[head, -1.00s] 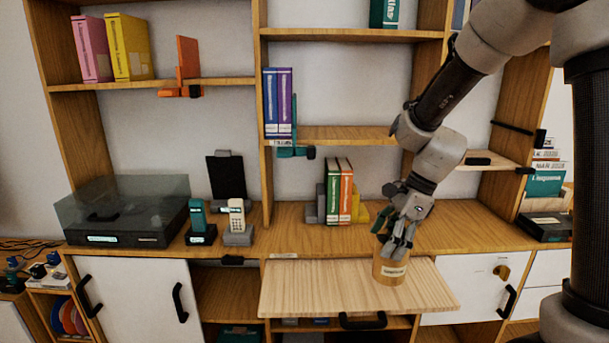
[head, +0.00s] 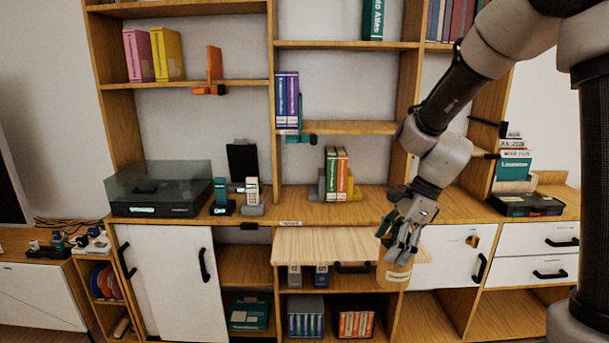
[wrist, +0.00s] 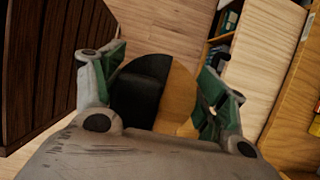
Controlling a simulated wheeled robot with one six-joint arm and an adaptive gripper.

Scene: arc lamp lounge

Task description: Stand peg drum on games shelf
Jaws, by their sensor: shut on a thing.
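The peg drum (head: 394,277) is a light wooden cylinder with a pale label, hanging upright from my gripper (head: 400,246). My gripper is shut on its upper part. In the head view the drum overlaps the right end of the pull-out board, in front of the cabinet. In the wrist view the round top of the drum (wrist: 180,98), half dark and half tan, sits between the green-padded fingers (wrist: 160,88). I cannot tell which shelf is the games shelf; the labels are too small to read.
The pale pull-out board (head: 322,246) juts from the cabinet, empty. Below it are bays with boxed sets (head: 306,318) and an empty bay (head: 425,316) to the right. A turntable (head: 158,190), phones and upright books (head: 336,174) stand on the counter.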

